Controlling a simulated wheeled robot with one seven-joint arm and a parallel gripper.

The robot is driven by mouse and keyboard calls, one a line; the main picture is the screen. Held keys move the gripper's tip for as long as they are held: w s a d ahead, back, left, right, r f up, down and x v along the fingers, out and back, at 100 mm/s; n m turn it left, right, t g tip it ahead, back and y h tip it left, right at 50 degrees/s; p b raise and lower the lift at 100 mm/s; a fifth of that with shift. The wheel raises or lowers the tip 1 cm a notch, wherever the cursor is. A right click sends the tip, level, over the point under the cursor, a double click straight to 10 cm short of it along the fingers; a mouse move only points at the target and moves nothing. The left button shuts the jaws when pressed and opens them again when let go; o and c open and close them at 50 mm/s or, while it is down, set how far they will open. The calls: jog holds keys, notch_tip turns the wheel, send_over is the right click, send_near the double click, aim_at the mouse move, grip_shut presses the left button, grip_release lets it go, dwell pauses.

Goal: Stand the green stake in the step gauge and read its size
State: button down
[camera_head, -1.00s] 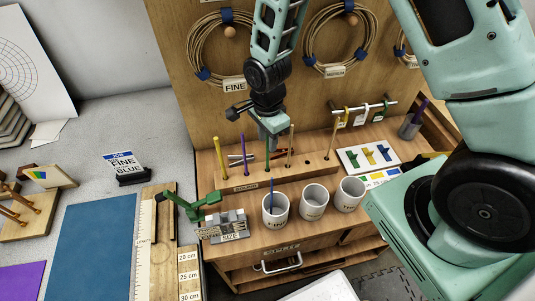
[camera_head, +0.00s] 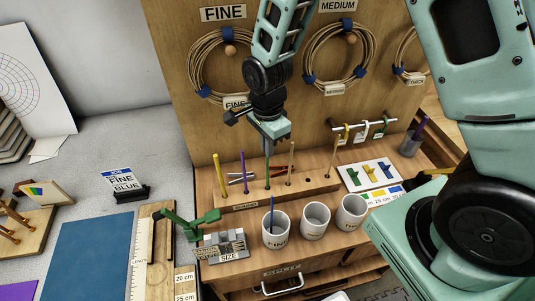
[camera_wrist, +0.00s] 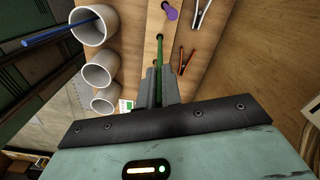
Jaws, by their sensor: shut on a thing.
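The green stake (camera_head: 267,172) is upright at the wooden stake block (camera_head: 318,187), with its lower end at the block's top; I cannot tell if it is still in its hole. My gripper (camera_head: 272,146) is above the block, pointing down, shut on the upper part of the stake. The wrist view shows the green stake (camera_wrist: 160,52) between the fingers (camera_wrist: 158,90), running to the block. The step gauge (camera_head: 224,246), a grey stepped block with a SIZE label, stands on the bench front left of the stake block, with nothing standing in it.
Yellow (camera_head: 220,175) and purple (camera_head: 243,172) stakes stand left of the green one, tan stakes (camera_head: 290,163) to its right. Three white cups (camera_head: 315,221) stand in front; the left one holds a blue stick (camera_head: 272,212). A green clamp-like tool (camera_head: 190,223) lies beside the gauge.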

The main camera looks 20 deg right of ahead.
notch_tip(320, 180, up, 5)
jog(key=shift+r+b, duration=0.15)
jog(key=shift+b, duration=0.5)
jog(key=shift+r, duration=0.35)
jog(key=s+a+r+n+p, duration=0.2)
jog(key=s+a+n+p, duration=0.1)
jog(key=s+a, duration=0.3)
jog(key=s+a+r+n+p, duration=0.3)
jog(key=s+a+p, duration=0.2)
jog(key=a, duration=0.6)
jog(key=shift+s+r, duration=0.35)
jog(key=shift+s, duration=0.15)
jog(key=shift+a+f, duration=0.1)
notch_tip(320, 180, down, 6)
jog(key=b, duration=0.5)
jog(key=shift+f, duration=0.3)
